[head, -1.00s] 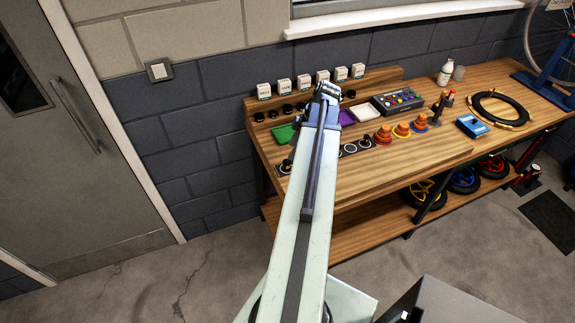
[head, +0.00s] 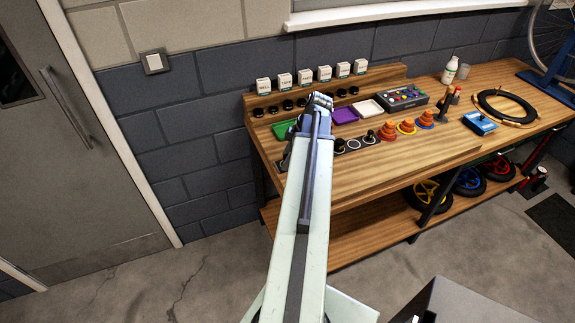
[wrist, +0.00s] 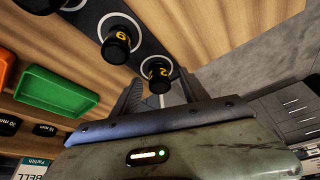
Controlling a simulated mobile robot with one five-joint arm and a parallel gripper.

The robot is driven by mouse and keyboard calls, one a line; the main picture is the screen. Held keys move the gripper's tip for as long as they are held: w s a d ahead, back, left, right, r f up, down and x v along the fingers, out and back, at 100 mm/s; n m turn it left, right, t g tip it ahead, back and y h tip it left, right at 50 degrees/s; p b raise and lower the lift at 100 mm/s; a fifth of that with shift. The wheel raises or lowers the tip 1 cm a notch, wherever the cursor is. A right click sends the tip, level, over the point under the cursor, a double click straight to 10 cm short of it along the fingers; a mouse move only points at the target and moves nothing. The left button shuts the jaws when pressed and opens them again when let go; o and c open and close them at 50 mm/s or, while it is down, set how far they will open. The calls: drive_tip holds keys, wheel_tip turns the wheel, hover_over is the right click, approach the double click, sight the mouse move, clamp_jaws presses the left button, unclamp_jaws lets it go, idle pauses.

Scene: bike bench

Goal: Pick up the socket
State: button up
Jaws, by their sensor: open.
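Black sockets with yellow marks stand upright on a dark strip with white rings. In the wrist view one socket (wrist: 157,72) stands just ahead of and between the fingers of my gripper (wrist: 160,96), which is open and empty. Another socket (wrist: 117,43) stands farther up and left on the strip. In the head view a socket (head: 368,135) stands on the strip right of my arm. My gripper's fingers are hidden behind the arm there. I cannot tell which socket is meant.
A green tray (wrist: 55,90) lies left of the strip in the wrist view. Orange cones (head: 406,127), a purple tray (head: 345,115) and a white tray (head: 370,107) share the bench. The wooden bench front (head: 375,172) is clear.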

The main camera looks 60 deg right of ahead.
clamp_jaws()
